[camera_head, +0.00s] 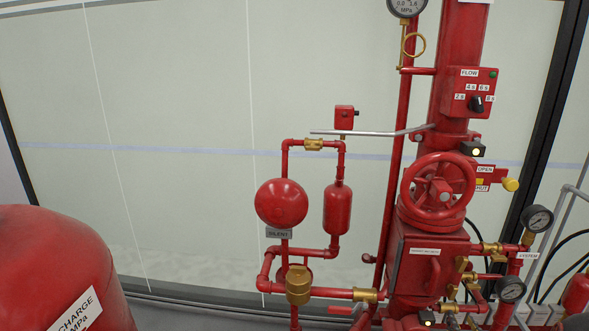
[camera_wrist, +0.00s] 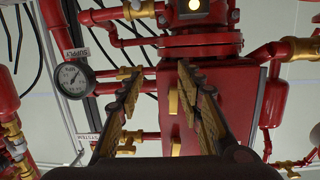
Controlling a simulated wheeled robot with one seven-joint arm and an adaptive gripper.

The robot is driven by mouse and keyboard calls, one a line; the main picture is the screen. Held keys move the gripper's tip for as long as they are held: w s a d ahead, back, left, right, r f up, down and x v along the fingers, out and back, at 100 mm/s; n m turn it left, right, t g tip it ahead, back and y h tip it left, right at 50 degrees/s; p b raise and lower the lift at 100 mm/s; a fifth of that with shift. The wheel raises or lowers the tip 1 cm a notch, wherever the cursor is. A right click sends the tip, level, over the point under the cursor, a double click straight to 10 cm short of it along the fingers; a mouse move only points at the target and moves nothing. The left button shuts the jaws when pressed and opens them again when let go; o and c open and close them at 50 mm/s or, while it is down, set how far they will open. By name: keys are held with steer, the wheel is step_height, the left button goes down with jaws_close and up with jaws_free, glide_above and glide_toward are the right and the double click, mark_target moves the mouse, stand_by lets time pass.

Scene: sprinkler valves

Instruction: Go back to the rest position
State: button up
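My gripper (camera_wrist: 159,72) shows in the wrist view with its two dark, yellow-padded fingers apart and nothing held between them. Behind the fingers are a red valve body (camera_wrist: 246,96) with a flange above it, and brass fittings on thin red pipes. How far the fingertips are from these parts is hard to tell. In the head view, the red valve box (camera_head: 428,262) stands below a red handwheel (camera_head: 437,187). My gripper cannot be made out clearly in the head view.
A pressure gauge (camera_wrist: 75,79) and red pipes lie left of my fingers in the wrist view. In the head view, a grey lever (camera_head: 370,133), a red bell (camera_head: 281,203) and a large red tank (camera_head: 55,265) are to the left. A pale wall stands behind.

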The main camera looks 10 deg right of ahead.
steer(key=s+d+f+m+g, duration=0.2)
steer(key=s+f+g, duration=0.4)
steer(key=s+f, duration=0.25)
steer(key=s+a+r+g, duration=0.2)
steer(key=s+a+g, duration=0.2)
steer(key=s+a, duration=0.1)
steer(key=s+a+r+n+y, duration=0.1)
steer(key=s+a+r+n, duration=0.1)
steer(key=a+r, duration=0.6)
steer(key=s+a+r+n+y, duration=0.2)
steer(key=s+a+r, duration=0.2)
steer(key=a+r, duration=0.5)
steer(key=s+a+r+n+y, duration=0.1)
steer(key=s+a+r, duration=0.3)
steer(key=a, duration=1.2)
steer(key=shift+a+r+n+y, duration=0.3)
steer(key=shift+a+r+n, duration=0.1)
steer(key=shift+r, duration=1.9)
steer(key=shift+c, duration=0.4)
